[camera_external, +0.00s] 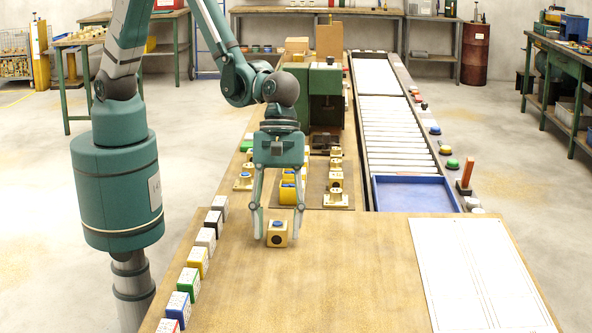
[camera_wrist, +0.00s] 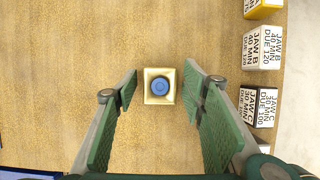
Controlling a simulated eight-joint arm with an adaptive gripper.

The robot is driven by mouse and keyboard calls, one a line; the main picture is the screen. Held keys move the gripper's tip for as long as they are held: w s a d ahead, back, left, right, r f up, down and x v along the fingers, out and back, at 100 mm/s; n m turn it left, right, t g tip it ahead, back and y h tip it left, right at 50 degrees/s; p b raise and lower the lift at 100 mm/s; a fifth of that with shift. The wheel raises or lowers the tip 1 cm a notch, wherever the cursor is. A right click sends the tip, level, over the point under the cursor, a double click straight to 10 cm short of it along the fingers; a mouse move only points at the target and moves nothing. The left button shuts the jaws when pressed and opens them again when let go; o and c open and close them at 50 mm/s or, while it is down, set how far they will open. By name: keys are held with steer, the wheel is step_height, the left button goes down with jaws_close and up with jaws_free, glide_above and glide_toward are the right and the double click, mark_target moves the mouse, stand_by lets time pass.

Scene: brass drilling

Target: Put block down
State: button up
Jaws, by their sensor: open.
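The block (camera_external: 277,234) is a small brass-coloured cube with a dark round mark on its front face. It sits on the wooden bench top in the external view. In the wrist view the block (camera_wrist: 159,86) is seen from above, with a blue round button in its top. My gripper (camera_external: 276,236) is open, with its fingers lowered on either side of the block. In the wrist view the gripper (camera_wrist: 159,92) shows a clear gap between each finger pad and the block.
A row of coloured labelled blocks (camera_external: 197,262) lines the bench's left edge. A white sheet (camera_external: 478,272) lies at the right. A green machine (camera_external: 318,85), more brass blocks on fixtures (camera_external: 336,180) and a blue tray (camera_external: 412,194) stand behind. The bench's middle front is clear.

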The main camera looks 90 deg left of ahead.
steer(key=shift+r, duration=0.15)
steer(key=p+v, duration=0.1)
steer(key=v, duration=1.1)
stand_by(0.8)
steer(key=shift+a, duration=0.1)
steer(key=s+a+r+m+t, duration=0.1)
steer(key=a+r+m, duration=0.25)
steer(key=a, duration=0.45)
steer(key=a+r+m+t+y, duration=0.1)
steer(key=a+r+m+t, duration=0.1)
steer(key=a+r, duration=0.35)
steer(key=s+a+r+m+t, duration=0.1)
steer(key=a+r+m, duration=0.15)
steer(key=a, duration=0.75)
steer(key=s+a+r+m+t+y, duration=0.1)
steer(key=s+a+m, duration=0.4)
steer(key=a, duration=0.6)
steer(key=s+a+r+m+t+y, duration=0.2)
steer(key=s+a+m, duration=0.3)
steer(key=a, duration=0.5)
steer(key=shift+s+a+r, duration=0.35)
steer(key=shift+s+a, duration=0.05)
steer(key=shift+s, duration=0.7)
